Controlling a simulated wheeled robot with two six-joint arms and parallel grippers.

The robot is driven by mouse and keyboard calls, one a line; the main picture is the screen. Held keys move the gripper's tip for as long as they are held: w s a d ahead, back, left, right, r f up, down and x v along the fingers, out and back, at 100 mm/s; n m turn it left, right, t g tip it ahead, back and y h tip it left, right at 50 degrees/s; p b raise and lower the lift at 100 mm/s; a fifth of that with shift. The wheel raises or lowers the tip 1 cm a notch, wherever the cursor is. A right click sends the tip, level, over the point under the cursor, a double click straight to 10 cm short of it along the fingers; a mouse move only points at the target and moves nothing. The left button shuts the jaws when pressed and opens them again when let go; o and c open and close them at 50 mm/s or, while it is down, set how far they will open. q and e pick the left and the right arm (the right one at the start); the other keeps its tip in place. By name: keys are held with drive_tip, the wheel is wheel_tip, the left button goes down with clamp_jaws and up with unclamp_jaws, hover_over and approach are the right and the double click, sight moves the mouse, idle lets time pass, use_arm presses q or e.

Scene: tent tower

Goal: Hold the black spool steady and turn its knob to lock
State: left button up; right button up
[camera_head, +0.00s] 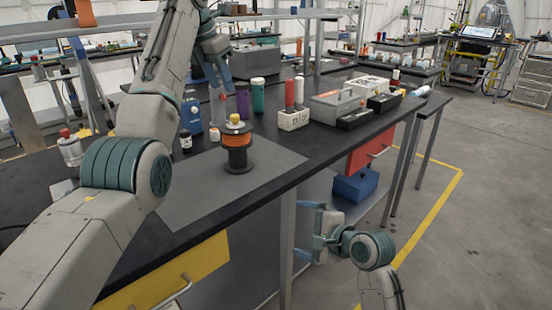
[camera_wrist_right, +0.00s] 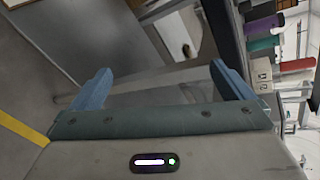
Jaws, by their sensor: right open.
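The black spool (camera_head: 237,157) stands upright on a grey mat on the workbench, with orange winding between its black flanges. Its yellow knob (camera_head: 234,118) sits on a pale piece at the top. My left gripper (camera_head: 218,84) is above and behind the spool in the head view, partly hidden by my own arm; its opening is unclear. My right gripper (camera_head: 303,236) is open and empty, low beside the bench's front edge, apart from the spool. Its two blue fingers are spread in the right wrist view (camera_wrist_right: 160,75), with nothing between them.
The grey mat (camera_head: 205,195) has free room around the spool. Purple (camera_head: 242,100) and green (camera_head: 258,96) bottles, a white block (camera_head: 293,120) and a grey toolbox (camera_head: 335,104) stand behind and right. A blue box (camera_head: 356,186) sits below the bench.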

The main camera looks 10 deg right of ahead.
sight(249, 143)
drive_tip(key=w+a+r+m+y, duration=0.1)
drive_tip(key=w+r+m+y, duration=0.1)
drive_tip(key=r, duration=0.3)
drive_tip(key=w+a+r+m+y, duration=0.1)
drive_tip(key=w+a+r+m, duration=0.1)
drive_tip(key=w+r+m, duration=0.2)
drive_tip(key=w+a+r+m+t+y, duration=0.1)
drive_tip(key=w+a+r+m+y, duration=0.1)
drive_tip(key=r, duration=0.4)
drive_tip(key=shift+w+r+m+y, duration=0.15)
drive_tip(key=shift+w+m, duration=0.1)
drive_tip(key=shift+w, duration=0.4)
drive_tip(key=shift+w+r+m+y, duration=0.15)
drive_tip(key=shift+w+m, duration=0.1)
drive_tip(key=shift+w, duration=0.35)
drive_tip(key=shift+w+a+m, duration=0.15)
drive_tip(key=shift+w+m, duration=0.4)
drive_tip(key=shift+m, duration=0.05)
drive_tip(key=shift+w+a+y, duration=0.2)
drive_tip(key=shift+y, duration=0.1)
drive_tip(key=x, duration=1)
drive_tip(key=shift+w+a, duration=0.1)
drive_tip(key=c, duration=1.4)
